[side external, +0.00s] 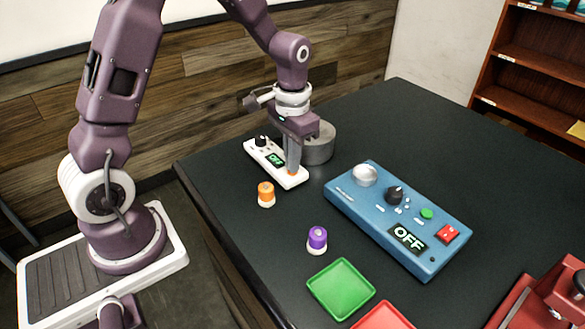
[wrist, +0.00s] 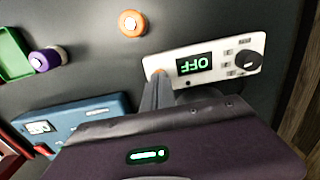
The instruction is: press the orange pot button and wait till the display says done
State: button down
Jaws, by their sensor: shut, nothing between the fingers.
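A white control panel (side external: 268,160) lies on the dark table, with a black knob at its far end and a display (side external: 275,160) reading OFF. In the wrist view the display (wrist: 194,64) also reads OFF, upside down. An orange button (side external: 292,173) sits at the panel's near end. My gripper (side external: 292,168) is shut and empty, pointing down with its fingertips right at this button and partly covering it. In the wrist view only a sliver of the orange button (wrist: 158,71) shows beside the fingertips. I cannot tell whether they touch or press it.
A grey round pot (side external: 320,146) stands close behind my gripper. A blue box (side external: 392,218), its display reading OFF, is to the right. An orange-topped jar (side external: 266,195), a purple-topped jar (side external: 317,240), a green tray (side external: 341,289) and a red tray (side external: 384,318) are nearer.

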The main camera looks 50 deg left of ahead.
jog(key=shift+f, duration=0.15)
jog(key=shift+r, duration=2.2)
notch_tip(320, 180, up, 6)
dwell(5.4)
